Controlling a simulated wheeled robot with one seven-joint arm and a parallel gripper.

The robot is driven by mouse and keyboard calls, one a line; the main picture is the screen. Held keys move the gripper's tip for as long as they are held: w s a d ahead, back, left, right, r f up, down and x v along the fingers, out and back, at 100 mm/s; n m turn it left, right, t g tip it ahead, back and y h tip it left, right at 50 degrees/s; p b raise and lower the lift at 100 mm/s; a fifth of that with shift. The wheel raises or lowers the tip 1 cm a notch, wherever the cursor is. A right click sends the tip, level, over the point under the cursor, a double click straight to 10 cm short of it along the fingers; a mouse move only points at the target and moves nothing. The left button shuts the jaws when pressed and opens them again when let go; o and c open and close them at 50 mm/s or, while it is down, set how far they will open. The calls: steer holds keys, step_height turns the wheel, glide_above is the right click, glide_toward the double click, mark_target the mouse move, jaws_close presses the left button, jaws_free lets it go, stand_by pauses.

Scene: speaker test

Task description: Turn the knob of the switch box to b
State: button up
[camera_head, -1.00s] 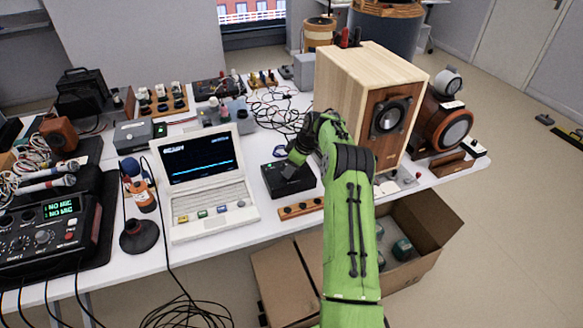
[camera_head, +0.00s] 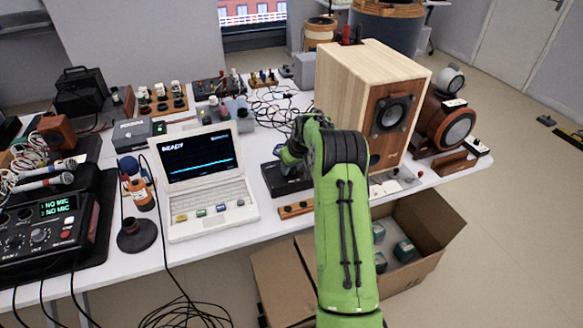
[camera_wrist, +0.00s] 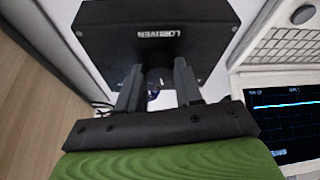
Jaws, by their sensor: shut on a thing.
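The switch box (camera_head: 283,187) is a flat black box on the white table, between the laptop and the wooden speaker. My gripper (camera_head: 290,156) is above its back part, largely covered by my green arm in the head view. In the wrist view the black box (camera_wrist: 150,30) fills the upper middle, with a small white name on its far edge. My gripper's two dark fingers (camera_wrist: 158,76) stand on either side of the dark knob (camera_wrist: 157,77) and are shut on it. The knob's pointer and the b mark cannot be made out.
The open white laptop (camera_head: 208,190) stands just left of the box, its screen reading READY. The large wooden speaker (camera_head: 340,85) stands close on the right. A wooden strip with holes (camera_head: 296,209) lies in front. Loose cables (camera_head: 270,105) lie behind.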

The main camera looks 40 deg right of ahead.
steer(key=shift+m+h, duration=0.3)
steer(key=shift+m, duration=0.7)
steer(key=o, duration=1)
steer(key=shift+o, duration=0.2)
steer(key=p+v, duration=0.3)
steer(key=v, duration=1.3)
steer(key=shift+w, duration=0.15)
steer(key=shift+a, duration=0.2)
